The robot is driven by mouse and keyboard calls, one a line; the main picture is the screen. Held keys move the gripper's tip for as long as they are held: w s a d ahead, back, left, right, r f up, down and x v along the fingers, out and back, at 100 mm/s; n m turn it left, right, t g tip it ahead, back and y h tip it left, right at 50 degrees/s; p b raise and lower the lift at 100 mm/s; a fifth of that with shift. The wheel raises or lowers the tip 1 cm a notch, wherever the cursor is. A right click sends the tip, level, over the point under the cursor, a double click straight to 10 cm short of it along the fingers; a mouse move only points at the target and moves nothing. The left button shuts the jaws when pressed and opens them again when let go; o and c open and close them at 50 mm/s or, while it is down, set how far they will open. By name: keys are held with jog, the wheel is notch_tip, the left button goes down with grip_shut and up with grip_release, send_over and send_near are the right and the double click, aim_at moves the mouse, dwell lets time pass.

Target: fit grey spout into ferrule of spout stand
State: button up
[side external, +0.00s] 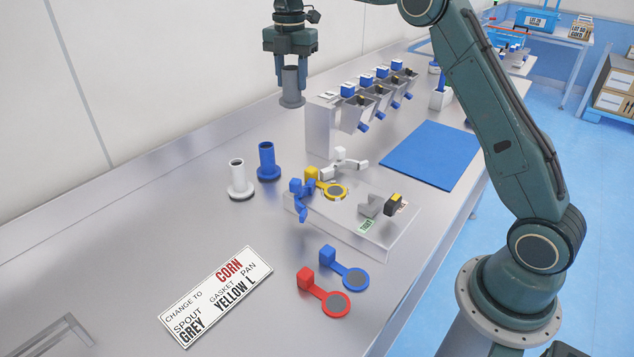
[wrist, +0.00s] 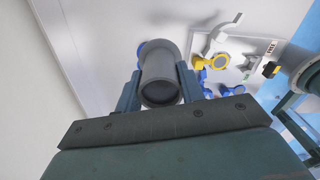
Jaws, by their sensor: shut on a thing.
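My gripper (side external: 289,80) is shut on the grey spout (side external: 291,99) and holds it upright, flange down, high above the bench. In the wrist view the spout (wrist: 160,62) sits between both fingers (wrist: 160,88), its open end facing the camera. The spout stand (side external: 372,232), a low pale block, is below and to the right in the side view, well apart from the spout. On it lie a yellow gasket (side external: 334,191) with a tab, an open white clamp (side external: 345,165) and a blue clamp-like part (side external: 301,199). The ferrule seems covered by the yellow gasket.
A white spout (side external: 238,180) and a blue spout (side external: 267,161) stand left of the block. Red (side external: 335,304) and blue (side external: 355,279) gaskets lie in front, near a change sign (side external: 217,294). A row of hoppers (side external: 358,112) stands behind, beside a blue mat (side external: 430,154).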

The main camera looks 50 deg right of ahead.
jog(key=s+a+f, duration=0.3)
jog(key=s, duration=0.5)
jog(key=s+a+f, duration=0.3)
jog(key=s+f, duration=0.1)
jog(key=s, duration=0.5)
jog(key=shift+s+a, duration=0.15)
jog(key=shift+f, duration=0.2)
jog(key=shift+f, duration=1.95)
jog(key=shift+f, duration=0.95)
jog(key=o, duration=1.1)
jog(key=shift+o, duration=0.2)
jog(key=shift+r, duration=0.1)
notch_tip(320, 180, up, 14)
jog(key=shift+f, duration=0.2)
